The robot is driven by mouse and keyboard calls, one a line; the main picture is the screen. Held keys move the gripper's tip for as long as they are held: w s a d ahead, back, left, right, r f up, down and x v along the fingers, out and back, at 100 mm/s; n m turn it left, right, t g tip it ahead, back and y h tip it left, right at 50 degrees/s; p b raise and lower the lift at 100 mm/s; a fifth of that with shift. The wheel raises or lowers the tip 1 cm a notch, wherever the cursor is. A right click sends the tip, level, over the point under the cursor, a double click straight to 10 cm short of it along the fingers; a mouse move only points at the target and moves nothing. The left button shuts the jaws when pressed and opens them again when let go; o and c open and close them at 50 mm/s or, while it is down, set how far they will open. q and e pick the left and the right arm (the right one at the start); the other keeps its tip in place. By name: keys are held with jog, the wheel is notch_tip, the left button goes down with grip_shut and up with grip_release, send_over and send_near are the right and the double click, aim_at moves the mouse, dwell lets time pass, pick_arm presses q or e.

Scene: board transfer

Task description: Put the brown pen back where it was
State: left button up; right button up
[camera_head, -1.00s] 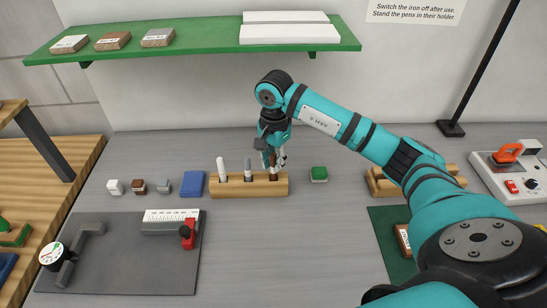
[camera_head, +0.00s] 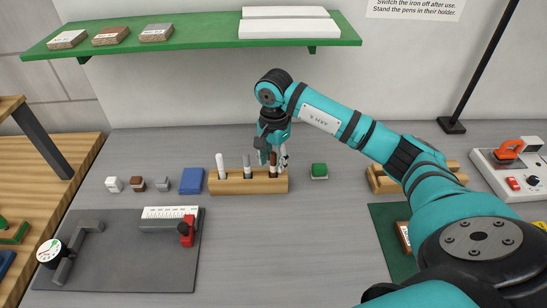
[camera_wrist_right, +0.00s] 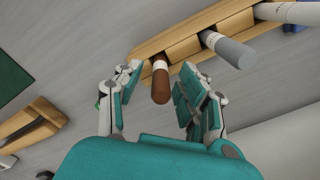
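The brown pen (camera_wrist_right: 160,82) stands in the right-hand slot of the wooden pen holder (camera_head: 233,187). It also shows in the head view (camera_head: 273,164), partly hidden by the fingers. My right gripper (camera_head: 273,158) is over the right end of the holder, pointing down. In the right wrist view my right gripper (camera_wrist_right: 158,92) is open, its fingers on either side of the brown pen with gaps to both. The grey pen (camera_head: 246,163) and the white pen (camera_head: 221,165) stand in the other slots. My left gripper is not in view.
A blue block (camera_head: 191,181) lies left of the holder, and a green-topped block (camera_head: 319,171) lies to its right. The green shelf (camera_head: 200,37) is above and behind. A soldering station (camera_head: 507,180) stands at the far right. The grey table in front of the holder is clear.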

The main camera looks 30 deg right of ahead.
jog(key=shift+r+p, duration=0.5)
jog(key=shift+p, duration=0.05)
notch_tip(320, 180, up, 7)
jog(key=b, duration=0.2)
jog(key=shift+f+b, duration=0.1)
jog(key=shift+b, duration=0.3)
notch_tip(320, 180, up, 4)
jog(key=shift+r, duration=0.1)
jog(key=shift+s+r, duration=0.1)
jog(key=shift+r, duration=0.35)
